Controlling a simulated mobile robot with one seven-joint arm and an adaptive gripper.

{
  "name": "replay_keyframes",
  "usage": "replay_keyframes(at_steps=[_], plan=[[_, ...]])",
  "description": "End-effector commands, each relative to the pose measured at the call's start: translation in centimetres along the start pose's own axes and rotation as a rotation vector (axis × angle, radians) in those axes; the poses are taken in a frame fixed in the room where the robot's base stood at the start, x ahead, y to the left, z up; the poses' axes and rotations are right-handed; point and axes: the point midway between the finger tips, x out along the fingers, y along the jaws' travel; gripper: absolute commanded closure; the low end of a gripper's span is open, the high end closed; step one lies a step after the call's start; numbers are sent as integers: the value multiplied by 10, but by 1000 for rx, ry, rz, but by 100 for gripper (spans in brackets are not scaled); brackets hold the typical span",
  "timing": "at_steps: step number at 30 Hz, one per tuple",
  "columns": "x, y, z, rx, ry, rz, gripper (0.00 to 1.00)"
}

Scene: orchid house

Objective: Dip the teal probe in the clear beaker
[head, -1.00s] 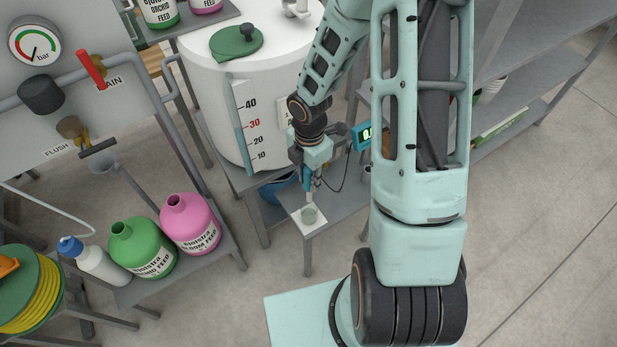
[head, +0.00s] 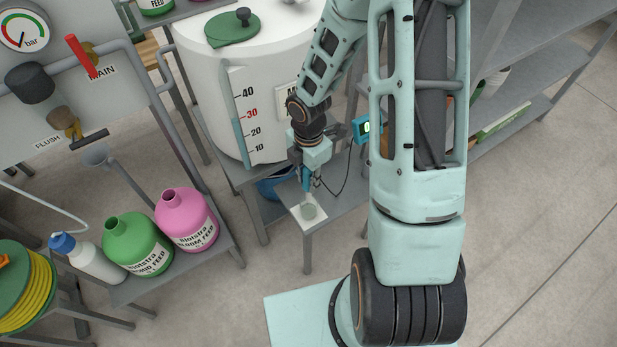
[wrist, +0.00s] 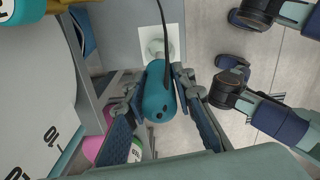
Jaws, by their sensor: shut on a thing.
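My gripper (head: 306,182) is shut on the teal probe (wrist: 160,93). In the wrist view the probe's rounded teal handle sits between the two fingers, with a dark cable running up from it. The clear beaker (head: 309,211) stands on a white mat (head: 319,223) near the front corner of a grey table. In the head view the gripper and probe are just above the beaker. In the wrist view the beaker (wrist: 157,48) shows just past the handle. The probe's lower end is hidden there, and I cannot tell whether it is inside the beaker.
A teal meter (head: 368,128) with a lit display stands behind the gripper, its cable looping down. A large white tank (head: 260,95) stands close at the left. Pink (head: 187,219) and green (head: 137,245) bottles are on a lower left shelf. The floor at front is clear.

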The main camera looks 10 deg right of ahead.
Motion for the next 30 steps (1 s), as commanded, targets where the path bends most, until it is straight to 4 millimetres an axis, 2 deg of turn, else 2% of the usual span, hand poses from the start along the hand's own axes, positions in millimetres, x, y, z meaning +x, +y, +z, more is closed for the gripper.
replay_keyframes(at_steps=[30], plan=[[12, 0, 0, 0, 0, 0, 100]])
